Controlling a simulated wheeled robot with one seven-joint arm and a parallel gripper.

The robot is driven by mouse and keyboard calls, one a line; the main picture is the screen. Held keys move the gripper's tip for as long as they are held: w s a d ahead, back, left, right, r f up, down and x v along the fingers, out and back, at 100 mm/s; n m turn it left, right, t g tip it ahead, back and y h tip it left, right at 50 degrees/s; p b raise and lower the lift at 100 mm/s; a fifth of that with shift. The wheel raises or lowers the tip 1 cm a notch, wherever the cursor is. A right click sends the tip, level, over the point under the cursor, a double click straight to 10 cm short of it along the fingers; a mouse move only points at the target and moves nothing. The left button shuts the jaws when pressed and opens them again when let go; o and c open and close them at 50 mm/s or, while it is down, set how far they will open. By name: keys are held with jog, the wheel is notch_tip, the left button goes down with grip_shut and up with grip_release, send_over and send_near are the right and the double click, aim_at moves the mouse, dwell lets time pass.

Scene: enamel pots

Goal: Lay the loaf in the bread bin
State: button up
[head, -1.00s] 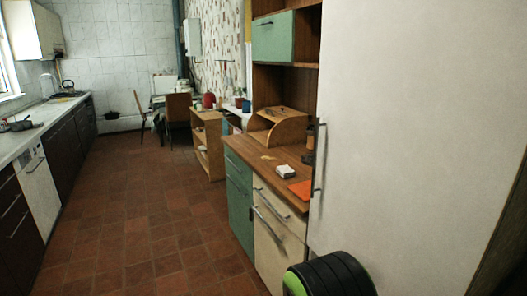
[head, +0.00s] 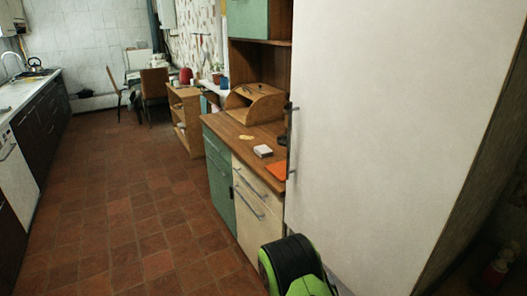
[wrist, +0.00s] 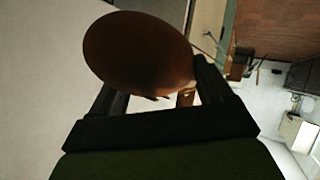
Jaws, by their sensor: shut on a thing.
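The loaf (wrist: 140,55) is a smooth brown oval in the wrist view. My gripper (wrist: 157,88) is shut on it, with one dark finger at each side. The gripper and loaf do not show in the head view. The wooden bread bin (head: 256,104) with a curved side stands on the brown worktop of the green and cream cabinet, beyond the tall white cupboard. Its inside cannot be made out from here. The held loaf is well away from the bin.
The tall white cupboard (head: 385,140) stands close on the right. An orange item (head: 276,171) and a small white box (head: 263,151) lie on the worktop (head: 238,134). The tiled floor (head: 130,220) to the left is clear. A low wooden shelf (head: 186,120) stands farther back.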

jog(key=r+n+y+p, duration=0.1)
jog(key=p, duration=0.2)
jog(key=shift+w+a+r, duration=0.1)
jog(key=shift+w+r, duration=0.1)
jog(key=p, duration=0.1)
jog(key=r+p, duration=0.1)
jog(key=p, duration=0.1)
jog(key=shift+w+d+r+y, duration=0.2)
jog(key=shift+w+r+y, duration=0.1)
jog(key=shift+w+d+r+n+p, duration=0.1)
jog(key=shift+w+r+n+p, duration=0.15)
jog(key=shift+r+p, duration=0.4)
